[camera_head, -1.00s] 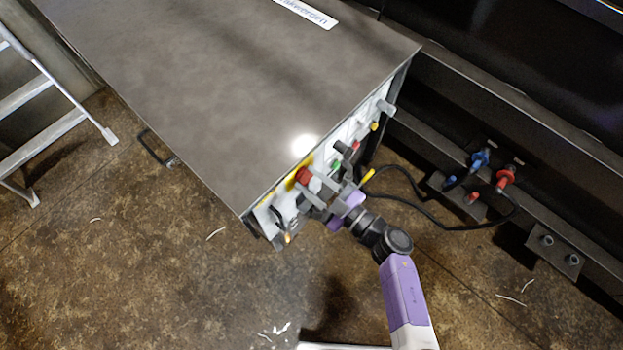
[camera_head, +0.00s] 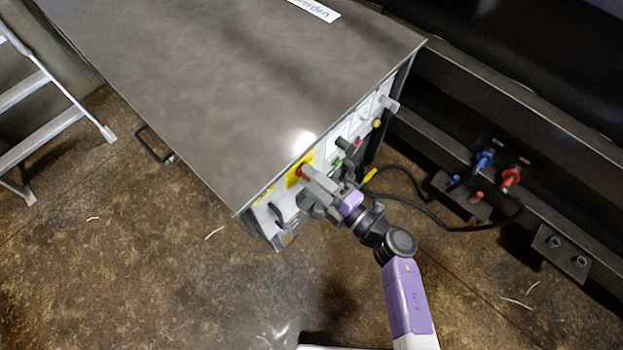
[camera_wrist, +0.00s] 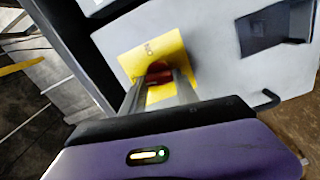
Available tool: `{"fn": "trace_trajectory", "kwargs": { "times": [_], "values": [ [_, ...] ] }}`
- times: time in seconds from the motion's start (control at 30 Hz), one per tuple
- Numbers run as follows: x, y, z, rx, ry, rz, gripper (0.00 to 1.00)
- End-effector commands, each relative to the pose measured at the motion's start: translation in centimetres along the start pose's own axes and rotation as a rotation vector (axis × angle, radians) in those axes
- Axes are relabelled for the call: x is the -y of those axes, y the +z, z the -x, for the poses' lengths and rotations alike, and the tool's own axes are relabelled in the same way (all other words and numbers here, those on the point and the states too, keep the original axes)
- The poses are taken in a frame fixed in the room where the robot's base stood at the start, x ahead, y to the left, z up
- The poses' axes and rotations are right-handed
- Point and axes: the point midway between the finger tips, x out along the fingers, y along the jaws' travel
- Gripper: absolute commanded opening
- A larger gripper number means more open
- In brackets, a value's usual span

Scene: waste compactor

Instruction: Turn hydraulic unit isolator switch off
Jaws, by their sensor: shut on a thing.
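The hydraulic unit (camera_head: 270,90) is a large grey metal box with a light control panel on its near right side. In the wrist view the red switch (camera_wrist: 157,70) sits in front of the yellow plate (camera_wrist: 165,48). My gripper (camera_head: 312,182) reaches the panel at the switch. In the wrist view its two fingers close on the red knob from both sides and partly hide it. The switch's exact angle is hard to read.
Other controls, among them a yellow knob (camera_head: 377,123), sit farther along the panel. A black cable (camera_head: 430,225) hangs beside my arm. Blue (camera_head: 484,160) and red (camera_head: 511,177) couplings are on the right. A ladder (camera_head: 45,105) stands at left. The floor below is mostly open.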

Motion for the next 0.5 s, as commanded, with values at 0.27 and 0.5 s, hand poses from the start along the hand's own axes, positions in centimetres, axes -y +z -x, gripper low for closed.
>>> {"fn": "trace_trajectory", "kwargs": {
  "times": [0.27,0.5],
  "values": [
    [0.25,-0.09,0.02,-0.002,0.0,0.143,0.0],
    [0.25,-0.09,0.03,-0.002,-0.002,0.194,0.0]
  ]
}}
